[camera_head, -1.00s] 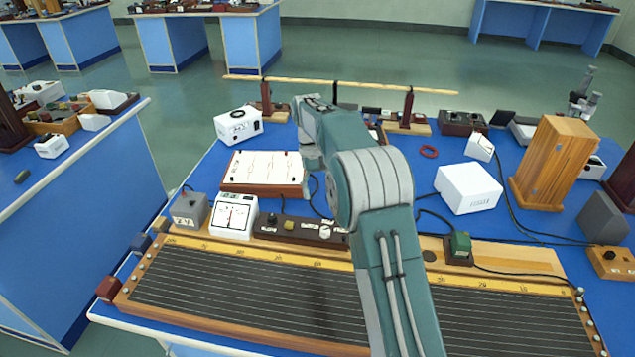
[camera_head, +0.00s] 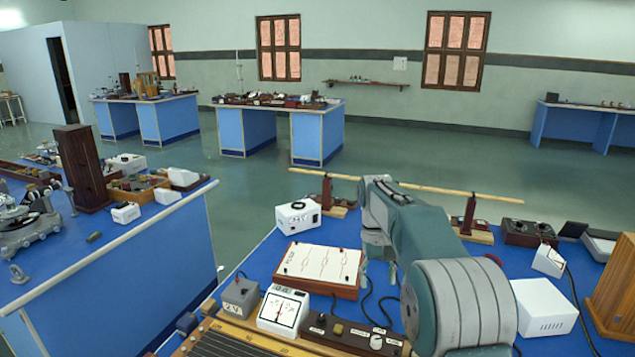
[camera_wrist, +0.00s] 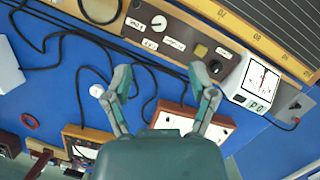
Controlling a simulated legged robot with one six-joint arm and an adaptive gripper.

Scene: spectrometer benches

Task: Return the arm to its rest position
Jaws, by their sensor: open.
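My arm (camera_head: 465,300), teal and grey, reaches from the lower right over the blue bench and bends at its upper joint. My gripper (camera_wrist: 159,72) is open and empty in the wrist view, its two fingers spread above the bench. Between and below the fingers lie black cables and a white-topped board (camera_wrist: 170,122). A dark control strip with knobs (camera_wrist: 175,38) and a white dial meter (camera_wrist: 262,82) lie beyond the fingertips. In the head view the gripper's fingers are mostly hidden behind the arm.
Around the arm stand a white-topped circuit board (camera_head: 320,265), a white box (camera_head: 298,214), another white box (camera_head: 543,307), a wooden rail on posts (camera_head: 420,188) and a wooden cabinet (camera_head: 614,290). A side bench (camera_head: 150,250) is at left. Open floor (camera_head: 400,155) lies behind.

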